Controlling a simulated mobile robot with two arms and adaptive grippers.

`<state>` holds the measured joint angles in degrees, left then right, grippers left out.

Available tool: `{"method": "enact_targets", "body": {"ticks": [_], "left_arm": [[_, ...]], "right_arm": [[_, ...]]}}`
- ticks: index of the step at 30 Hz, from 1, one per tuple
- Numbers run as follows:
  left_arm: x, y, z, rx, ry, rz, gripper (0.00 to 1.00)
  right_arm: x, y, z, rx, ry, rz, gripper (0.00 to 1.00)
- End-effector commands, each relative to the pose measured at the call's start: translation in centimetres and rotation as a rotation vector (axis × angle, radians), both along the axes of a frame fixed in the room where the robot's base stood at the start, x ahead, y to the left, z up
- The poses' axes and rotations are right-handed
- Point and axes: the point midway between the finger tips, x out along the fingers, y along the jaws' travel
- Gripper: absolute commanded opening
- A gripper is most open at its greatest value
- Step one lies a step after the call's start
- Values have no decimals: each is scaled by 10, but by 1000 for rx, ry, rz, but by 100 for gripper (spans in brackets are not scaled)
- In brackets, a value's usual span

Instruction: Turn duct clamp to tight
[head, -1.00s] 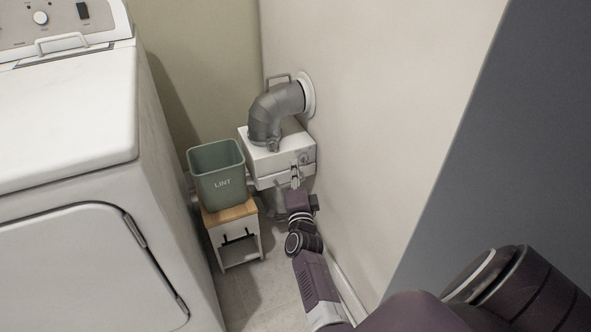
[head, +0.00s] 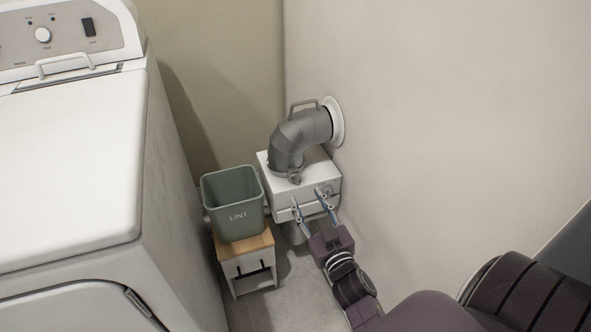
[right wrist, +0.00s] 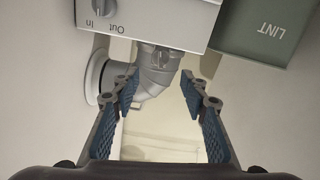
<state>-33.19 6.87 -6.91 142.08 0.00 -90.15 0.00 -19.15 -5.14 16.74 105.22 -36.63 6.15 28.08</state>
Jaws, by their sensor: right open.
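A grey duct elbow (head: 303,133) rises from a white box (head: 287,160) and bends into a round white wall flange. A small grey clamp knob (head: 295,176) sits at the elbow's base. Which clamp the task means, I cannot tell. My right gripper (head: 311,204) is open and empty in front of the box. My left gripper is not in view.
A green LINT bin (head: 232,203) stands on a small wooden-topped cabinet (head: 246,247) left of the box. A white machine (head: 70,170) fills the left. The wall (head: 430,130) is close on the right. An In/Out dial (right wrist: 99,6) is on the box.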

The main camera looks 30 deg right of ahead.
Motion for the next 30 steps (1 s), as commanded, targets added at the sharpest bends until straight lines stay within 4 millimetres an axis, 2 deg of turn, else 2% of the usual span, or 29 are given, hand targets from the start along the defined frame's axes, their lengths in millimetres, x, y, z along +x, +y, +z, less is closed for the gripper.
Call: {"method": "enact_targets", "body": {"ticks": [5,12,18,29,30], "left_arm": [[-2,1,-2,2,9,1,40],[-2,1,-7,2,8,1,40],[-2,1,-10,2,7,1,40],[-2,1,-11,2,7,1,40],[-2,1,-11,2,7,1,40]], "right_arm": [[5,0,0,-47,17,6,41],[43,-9,0,-44,13,8,41],[67,-15,0,-43,15,6,41],[73,-17,0,-41,16,5,41],[73,-17,0,-41,16,5,38]]}}
